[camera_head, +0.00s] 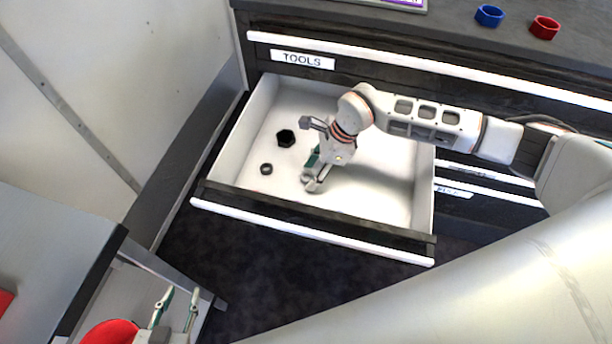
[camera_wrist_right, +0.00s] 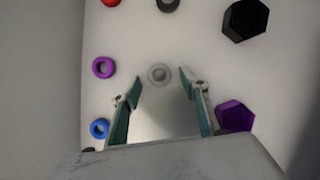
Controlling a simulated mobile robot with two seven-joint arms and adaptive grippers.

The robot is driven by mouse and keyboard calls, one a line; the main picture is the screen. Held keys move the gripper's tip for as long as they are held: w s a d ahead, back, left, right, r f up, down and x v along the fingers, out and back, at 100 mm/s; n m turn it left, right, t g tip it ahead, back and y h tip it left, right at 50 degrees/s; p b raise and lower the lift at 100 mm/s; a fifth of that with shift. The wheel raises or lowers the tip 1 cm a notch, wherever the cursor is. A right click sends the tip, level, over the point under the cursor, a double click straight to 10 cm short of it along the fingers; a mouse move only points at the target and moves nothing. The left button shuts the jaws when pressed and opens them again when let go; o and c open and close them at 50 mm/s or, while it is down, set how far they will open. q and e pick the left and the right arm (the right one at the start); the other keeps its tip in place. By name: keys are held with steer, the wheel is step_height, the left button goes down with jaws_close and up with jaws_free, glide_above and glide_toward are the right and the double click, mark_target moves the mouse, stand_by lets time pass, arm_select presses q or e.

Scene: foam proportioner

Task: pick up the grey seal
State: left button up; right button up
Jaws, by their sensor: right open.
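The grey seal (camera_wrist_right: 159,74) is a small light grey ring lying flat on the white drawer floor. In the right wrist view it sits at the gap between the fingertips of my right gripper (camera_wrist_right: 160,87), slightly beyond them, with clear floor on both sides. The right gripper is open and empty, pointing down into the drawer. In the head view my right gripper (camera_head: 314,181) is low over the drawer floor, and the seal is largely covered by the fingers there. My left gripper (camera_head: 179,297) is open and apart, at the lower left outside the drawer.
The open drawer (camera_head: 318,218) also holds a black hex nut (camera_wrist_right: 245,19), a dark ring (camera_wrist_right: 168,4), a purple ring (camera_wrist_right: 103,67), a blue ring (camera_wrist_right: 100,128) and a purple hex piece (camera_wrist_right: 236,116).

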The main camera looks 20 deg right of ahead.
steer(key=shift+w+a+f, duration=0.1)
steer(key=shift+a+f, duration=0.05)
steer(key=shift+f, duration=0.05)
steer(key=shift+r, duration=0.1)
steer(key=c, duration=0.9)
steer(key=shift+o, duration=0.2)
steer(key=shift+r, duration=0.1)
